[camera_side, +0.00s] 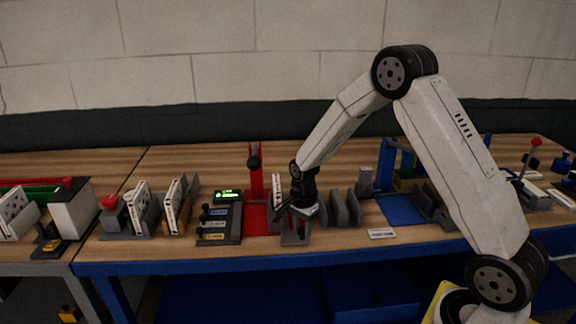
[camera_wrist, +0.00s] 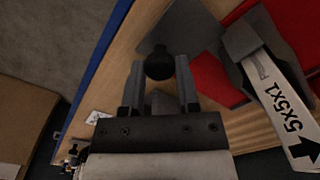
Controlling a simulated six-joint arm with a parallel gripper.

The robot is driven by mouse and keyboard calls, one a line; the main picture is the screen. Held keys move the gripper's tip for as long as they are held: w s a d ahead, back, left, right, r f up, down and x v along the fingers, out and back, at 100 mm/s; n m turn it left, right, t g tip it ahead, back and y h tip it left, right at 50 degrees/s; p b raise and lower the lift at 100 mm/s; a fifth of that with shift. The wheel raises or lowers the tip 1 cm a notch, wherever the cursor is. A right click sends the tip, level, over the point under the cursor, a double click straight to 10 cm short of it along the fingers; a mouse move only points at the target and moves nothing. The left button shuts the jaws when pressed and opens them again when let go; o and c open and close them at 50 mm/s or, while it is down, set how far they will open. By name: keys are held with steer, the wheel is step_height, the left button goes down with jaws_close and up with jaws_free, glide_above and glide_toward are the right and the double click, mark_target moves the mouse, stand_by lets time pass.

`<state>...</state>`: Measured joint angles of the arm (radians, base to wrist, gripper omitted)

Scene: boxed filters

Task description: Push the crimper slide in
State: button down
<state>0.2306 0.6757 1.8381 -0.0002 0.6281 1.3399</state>
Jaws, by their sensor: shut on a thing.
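My gripper (camera_wrist: 160,80) is shut on a dark round knob (camera_wrist: 159,63), which shows between the fingertips in the wrist view. I take the knob to be the handle of the crimper slide. Beyond it lies a flat grey plate (camera_wrist: 178,28), which looks like part of the crimper. In the side view my gripper (camera_side: 287,212) is low over the bench, at a small grey fixture (camera_side: 296,238) by the front edge. The arm hides the knob there, and how far in the slide sits cannot be told.
A red mat (camera_wrist: 212,82) and a grey holder with a white box (camera_wrist: 275,98) marked 5x5x1 lie close on the right. A red post (camera_side: 256,180) stands behind left, a control panel (camera_side: 219,224) left. Grey upright plates (camera_side: 345,208) stand close right.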

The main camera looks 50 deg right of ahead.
steer(key=shift+w+a, duration=2.25)
steer(key=shift+c, duration=1.7)
jaws_free()
steer(key=shift+w+a, duration=0.1)
steer(key=shift+r, duration=0.15)
step_height(320, 180, up, 8)
steer(key=shift+f, duration=0.2)
steer(key=shift+s, duration=0.2)
